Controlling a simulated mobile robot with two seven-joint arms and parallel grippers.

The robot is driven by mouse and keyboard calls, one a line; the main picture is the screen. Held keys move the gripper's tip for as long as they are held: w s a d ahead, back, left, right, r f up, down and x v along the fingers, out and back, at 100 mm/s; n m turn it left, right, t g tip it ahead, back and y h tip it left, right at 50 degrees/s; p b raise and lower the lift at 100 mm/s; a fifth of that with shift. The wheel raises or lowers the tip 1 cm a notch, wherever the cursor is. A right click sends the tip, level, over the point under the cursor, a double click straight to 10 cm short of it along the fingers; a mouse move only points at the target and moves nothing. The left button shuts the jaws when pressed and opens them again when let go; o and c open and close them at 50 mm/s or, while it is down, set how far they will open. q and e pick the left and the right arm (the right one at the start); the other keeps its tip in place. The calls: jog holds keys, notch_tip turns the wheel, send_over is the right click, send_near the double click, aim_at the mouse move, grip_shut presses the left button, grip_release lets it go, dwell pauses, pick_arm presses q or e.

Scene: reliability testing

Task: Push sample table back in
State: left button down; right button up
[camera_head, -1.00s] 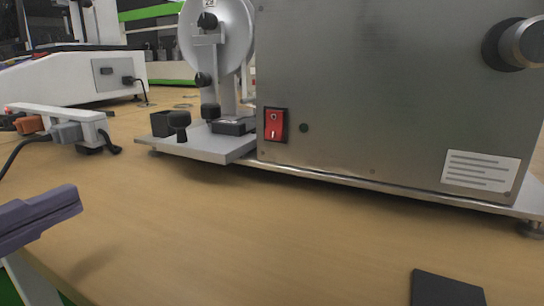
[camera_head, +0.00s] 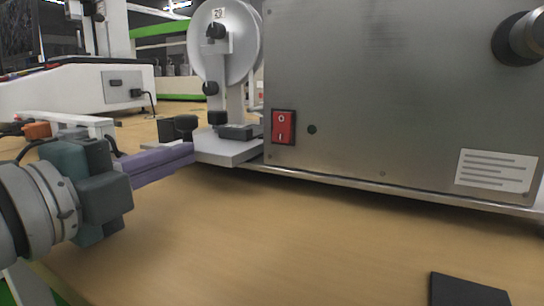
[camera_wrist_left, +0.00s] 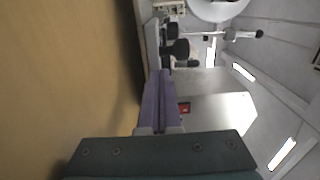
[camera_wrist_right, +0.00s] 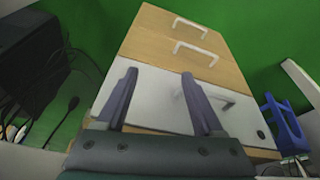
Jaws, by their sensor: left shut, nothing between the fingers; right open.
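The sample table (camera_head: 228,153) is the flat light-grey plate with black knobs and an upright round disc, left of the metal machine housing (camera_head: 385,85). It sticks out from the housing's left end. My left gripper (camera_head: 192,152) is shut and empty, with its purple fingers pointing right at the plate's left end. The fingertips overlap the plate's near edge in the head view, and I cannot tell whether they touch. In the left wrist view the shut fingers (camera_wrist_left: 159,76) lie close to the plate's edge (camera_wrist_left: 152,45). My right gripper (camera_wrist_right: 158,75) is open and empty.
A red switch (camera_head: 283,127) is on the housing. A white power strip (camera_head: 85,121) lies behind my left gripper. A black flat object (camera_head: 466,290) lies at the front right. Below my right gripper stands a drawer cabinet (camera_wrist_right: 180,48).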

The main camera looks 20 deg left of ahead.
aim_at(230, 140)
dwell(0.3)
pick_arm(q)
jog(key=w, duration=0.7)
jog(key=w+d+p, duration=0.1)
jog(key=w, duration=0.3)
jog(key=shift+w, duration=0.15)
jog(key=shift+a+f, duration=0.1)
jog(key=shift+f, duration=0.1)
